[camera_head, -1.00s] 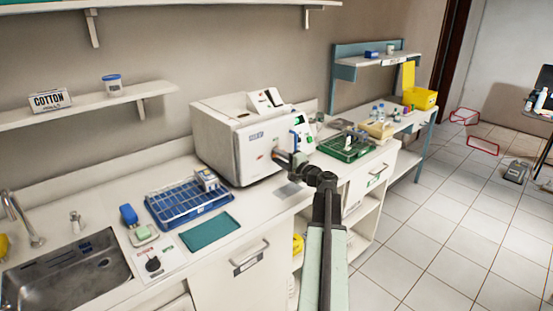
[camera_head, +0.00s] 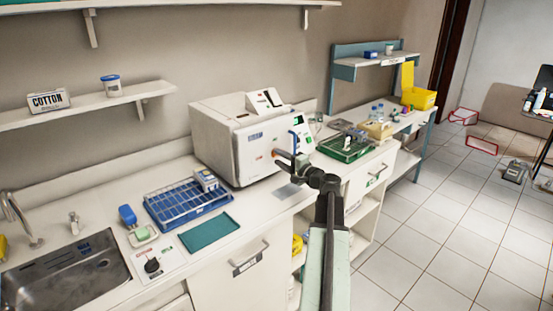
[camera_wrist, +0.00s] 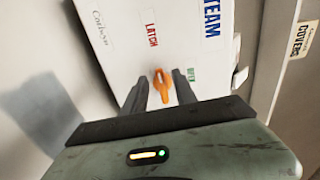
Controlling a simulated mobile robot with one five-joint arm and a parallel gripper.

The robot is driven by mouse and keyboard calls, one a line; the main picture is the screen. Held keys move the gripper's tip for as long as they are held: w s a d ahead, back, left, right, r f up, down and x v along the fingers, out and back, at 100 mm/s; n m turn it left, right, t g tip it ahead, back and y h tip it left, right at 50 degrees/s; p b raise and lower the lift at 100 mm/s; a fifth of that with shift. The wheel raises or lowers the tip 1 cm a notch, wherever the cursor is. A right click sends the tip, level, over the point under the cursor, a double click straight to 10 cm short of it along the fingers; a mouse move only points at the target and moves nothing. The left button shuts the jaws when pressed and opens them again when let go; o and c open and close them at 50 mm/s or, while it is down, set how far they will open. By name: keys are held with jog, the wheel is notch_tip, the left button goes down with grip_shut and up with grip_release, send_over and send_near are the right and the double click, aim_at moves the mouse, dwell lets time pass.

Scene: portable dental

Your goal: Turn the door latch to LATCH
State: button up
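The door latch (camera_wrist: 160,86) is a small orange lever on the white front of the sterilizer (camera_head: 240,140). In the wrist view, a red LATCH label (camera_wrist: 151,34) lies above it and a small green OPEN label (camera_wrist: 190,74) lies to its right. My gripper (camera_wrist: 159,78) is open, with one dark finger on each side of the lever. A gap shows beside the lever; I cannot tell whether either finger touches it. In the head view, my gripper (camera_head: 284,157) is at the sterilizer's front, and the orange latch (camera_head: 276,153) is partly hidden.
A blue wire rack (camera_head: 186,205) and a teal tray (camera_head: 209,234) are on the counter left of my arm. A green tray (camera_head: 345,148) stands right of the sterilizer. A blue handle (camera_head: 293,141) shows on the sterilizer's front.

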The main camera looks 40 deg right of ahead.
jog(key=s, duration=0.6)
jog(key=shift+s+a, duration=0.15)
jog(key=shift+a, duration=0.1)
